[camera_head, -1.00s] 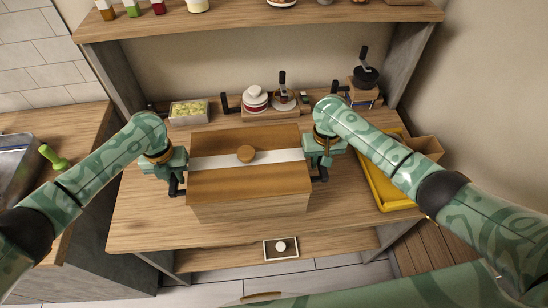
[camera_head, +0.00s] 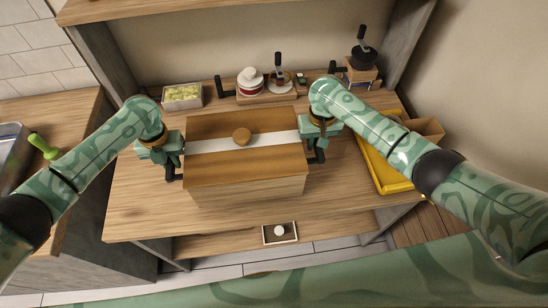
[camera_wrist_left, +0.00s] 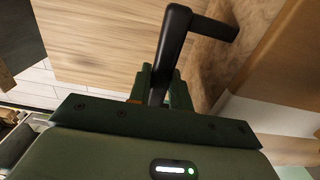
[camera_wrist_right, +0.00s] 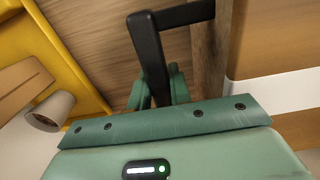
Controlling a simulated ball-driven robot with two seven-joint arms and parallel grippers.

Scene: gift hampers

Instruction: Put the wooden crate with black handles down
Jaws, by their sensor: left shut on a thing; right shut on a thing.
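The wooden crate (camera_head: 247,190) with black handles is over the middle of the table, level, with a brown top, a white band and a round wooden knob. My left gripper (camera_head: 172,160) is shut on its left black handle, which also shows in the left wrist view (camera_wrist_left: 172,45). My right gripper (camera_head: 317,145) is shut on its right black handle, clear in the right wrist view (camera_wrist_right: 149,48). The crate's underside is hidden, so I cannot tell if it touches the table.
The wooden table (camera_head: 140,205) has bare surface left of and in front of the crate. Behind stand a box of green filling (camera_head: 182,97) and a wooden tray (camera_head: 266,98) with jars. A yellow tray (camera_head: 388,178) lies at the right. A small framed box (camera_head: 280,233) is below the front edge.

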